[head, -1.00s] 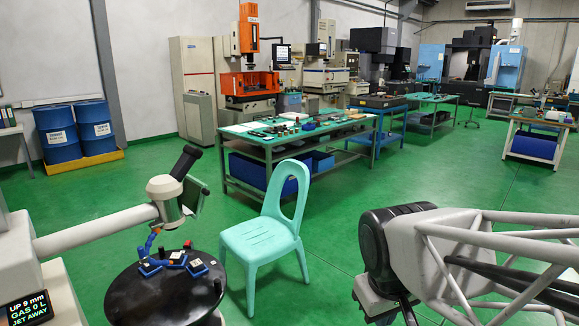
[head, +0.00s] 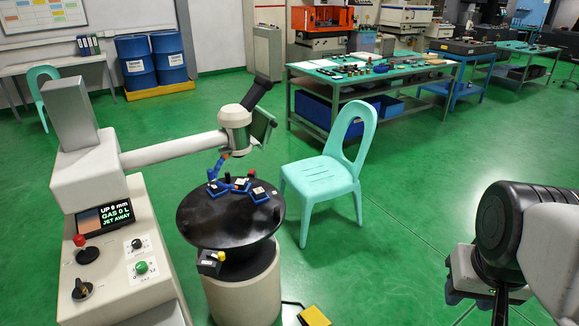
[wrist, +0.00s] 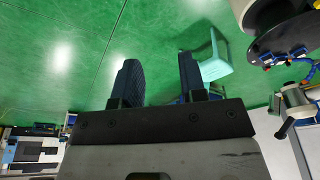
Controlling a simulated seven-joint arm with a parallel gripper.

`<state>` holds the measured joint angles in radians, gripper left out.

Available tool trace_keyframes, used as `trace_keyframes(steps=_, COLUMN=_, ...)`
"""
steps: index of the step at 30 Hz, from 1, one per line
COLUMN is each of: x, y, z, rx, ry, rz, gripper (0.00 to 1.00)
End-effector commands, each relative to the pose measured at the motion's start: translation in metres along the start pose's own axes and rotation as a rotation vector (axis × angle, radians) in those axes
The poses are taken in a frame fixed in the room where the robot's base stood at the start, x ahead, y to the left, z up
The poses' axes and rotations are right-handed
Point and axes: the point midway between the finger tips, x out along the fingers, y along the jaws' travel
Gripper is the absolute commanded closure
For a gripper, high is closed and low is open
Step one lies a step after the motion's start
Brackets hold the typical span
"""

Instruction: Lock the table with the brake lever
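The round black table (head: 228,228) stands on a cream drum base at centre left in the head view. It also shows upside down at the upper right of the wrist view (wrist: 268,42). Blue holders with small pieces (head: 235,184) lie on the table top. My gripper (wrist: 160,72) is open and empty in the wrist view, its dark fingers apart over the floor. In the head view it is at the lower right, well away from the table.
A cream console (head: 115,255) with screen and knobs stands left of the table. Its arm holds a white head (head: 235,116) above the table. A mint chair (head: 322,178) stands between table and gripper. A yellow pedal-like item (head: 313,316) lies on the floor. Green floor is open at centre right.

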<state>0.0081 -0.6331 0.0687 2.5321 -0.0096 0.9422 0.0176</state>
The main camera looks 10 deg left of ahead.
Motion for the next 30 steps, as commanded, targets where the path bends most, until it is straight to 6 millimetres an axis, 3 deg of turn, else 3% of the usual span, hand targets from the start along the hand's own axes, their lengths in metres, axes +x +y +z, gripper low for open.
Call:
trace_keyframes(steps=3, x=0.001, y=-0.002, z=-0.002, rx=0.004, ry=-0.006, rz=-0.007, gripper=0.49)
trace_keyframes(steps=11, x=0.011, y=-0.022, z=-0.021, rx=0.047, ry=-0.057, rz=-0.074, gripper=0.49)
trace_keyframes(steps=30, x=0.068, y=-0.132, z=-0.104, rx=0.284, ry=-0.327, rz=-0.349, gripper=0.49)
